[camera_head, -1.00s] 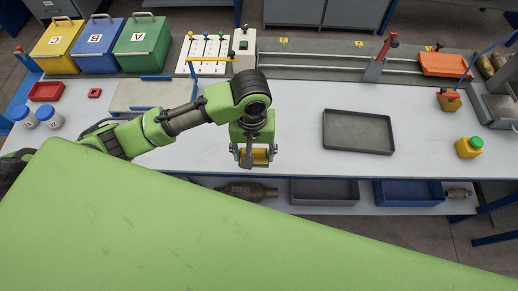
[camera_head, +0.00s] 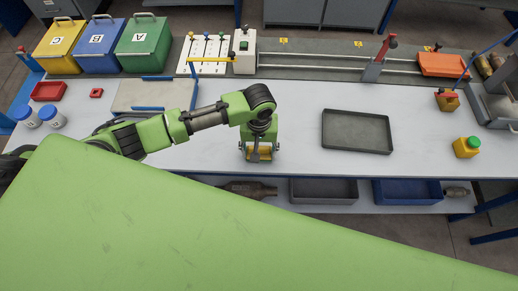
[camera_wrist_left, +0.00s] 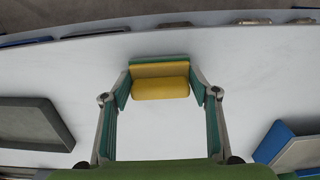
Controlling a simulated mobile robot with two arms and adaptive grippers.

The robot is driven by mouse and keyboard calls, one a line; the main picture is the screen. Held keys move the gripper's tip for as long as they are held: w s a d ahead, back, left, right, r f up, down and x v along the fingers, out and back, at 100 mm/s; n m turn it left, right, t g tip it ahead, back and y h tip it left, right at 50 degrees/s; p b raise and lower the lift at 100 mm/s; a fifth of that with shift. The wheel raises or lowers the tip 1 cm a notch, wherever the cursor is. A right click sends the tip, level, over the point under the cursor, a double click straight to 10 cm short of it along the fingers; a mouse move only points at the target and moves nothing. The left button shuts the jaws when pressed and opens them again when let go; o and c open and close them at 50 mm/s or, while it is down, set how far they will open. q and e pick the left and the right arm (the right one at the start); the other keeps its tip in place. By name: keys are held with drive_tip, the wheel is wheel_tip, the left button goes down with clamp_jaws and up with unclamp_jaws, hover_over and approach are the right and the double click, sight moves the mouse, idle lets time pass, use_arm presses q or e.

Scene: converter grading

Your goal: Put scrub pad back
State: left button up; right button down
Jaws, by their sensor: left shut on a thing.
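The scrub pad, a yellow block with a green layer along one side, is between the fingers of my left gripper in the left wrist view (camera_wrist_left: 160,88). In the head view it shows as a small yellow patch (camera_head: 260,153) low in the jaws. My left gripper (camera_head: 260,157) points down over the white table near its front edge, left of the grey tray. It is shut on the pad. Whether the pad touches the tabletop is hard to tell. My right gripper is in neither view.
The white table (camera_head: 300,125) is clear around the gripper. A dark grey tray (camera_head: 357,149) lies to the right, a blue-edged board (camera_head: 153,95) to the left.

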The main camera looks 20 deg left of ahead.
sight(259, 149)
use_arm(q)
drive_tip(key=shift+f, duration=0.1)
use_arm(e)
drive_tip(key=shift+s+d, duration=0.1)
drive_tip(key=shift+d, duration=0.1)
use_arm(q)
drive_tip(key=o, duration=1)
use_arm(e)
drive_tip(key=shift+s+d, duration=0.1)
use_arm(q)
wheel_tip(259, 149, up, 11)
drive_tip(key=shift+f+b, duration=0.1)
drive_tip(key=shift+b, duration=0.5)
drive_tip(key=shift+r, duration=0.75)
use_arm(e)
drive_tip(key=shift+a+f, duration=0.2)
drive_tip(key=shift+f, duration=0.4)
